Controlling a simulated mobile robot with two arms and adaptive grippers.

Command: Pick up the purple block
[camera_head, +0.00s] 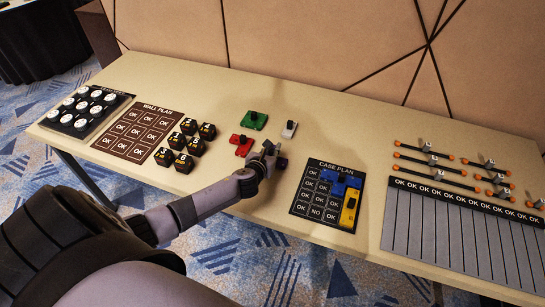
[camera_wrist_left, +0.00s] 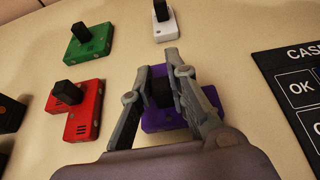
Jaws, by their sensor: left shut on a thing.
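The purple block (camera_wrist_left: 164,120) lies under my left gripper (camera_wrist_left: 162,78) in the left wrist view, with the fingers on either side of its black knob (camera_wrist_left: 160,94). My left gripper is shut on this knob. In the head view my left gripper (camera_head: 268,152) comes in from the left and hides most of the purple block (camera_head: 283,162); only a small dark purple part shows. I cannot tell whether the block touches the table. My right gripper is not in view.
A red block (camera_head: 241,146), green block (camera_head: 254,121) and white block (camera_head: 289,130) stand close by. The case plan board (camera_head: 300,207) with blue and yellow blocks is to the right. Black cubes (camera_head: 186,143) and the wall plan (camera_head: 138,131) are left.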

